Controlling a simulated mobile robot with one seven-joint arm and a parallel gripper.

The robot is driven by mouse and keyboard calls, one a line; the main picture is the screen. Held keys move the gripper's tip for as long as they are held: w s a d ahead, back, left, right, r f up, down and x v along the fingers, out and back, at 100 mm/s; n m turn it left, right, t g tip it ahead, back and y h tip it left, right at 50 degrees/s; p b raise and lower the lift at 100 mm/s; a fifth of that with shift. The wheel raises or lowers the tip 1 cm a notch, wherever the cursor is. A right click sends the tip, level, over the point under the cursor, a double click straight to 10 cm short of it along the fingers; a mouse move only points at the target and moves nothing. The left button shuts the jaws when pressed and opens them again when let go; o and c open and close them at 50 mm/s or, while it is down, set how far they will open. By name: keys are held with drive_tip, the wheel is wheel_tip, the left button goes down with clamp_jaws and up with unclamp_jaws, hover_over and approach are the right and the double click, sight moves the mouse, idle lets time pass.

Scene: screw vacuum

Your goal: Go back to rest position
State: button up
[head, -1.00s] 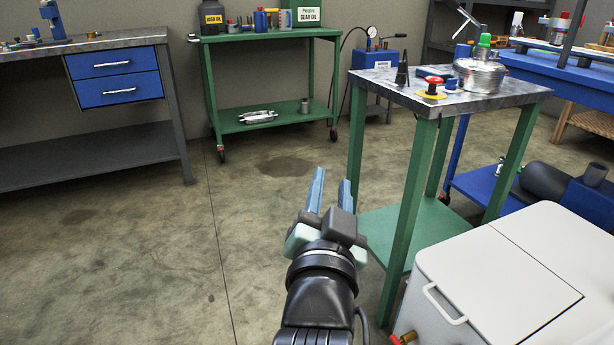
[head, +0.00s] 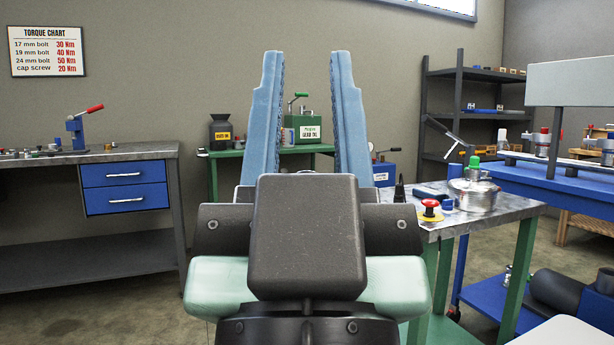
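My gripper (head: 306,90) is large in the middle of the head view, close to the camera. Its two blue fingers point up and stand well apart. Nothing is between them except the view of the room behind. It touches none of the things around it. My gripper's body hides part of the green cart and the left side of the metal-topped table.
A metal-topped table (head: 487,220) at the right carries a red emergency button (head: 430,205) and a silver pot (head: 473,195). A workbench (head: 110,155) stands at the left, a green cart (head: 225,154) behind. A white lid (head: 570,334) shows bottom right.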

wheel_tip(320, 180, up, 49)
drive_tip(key=p, duration=4.7)
drive_tip(key=shift+p, duration=0.4)
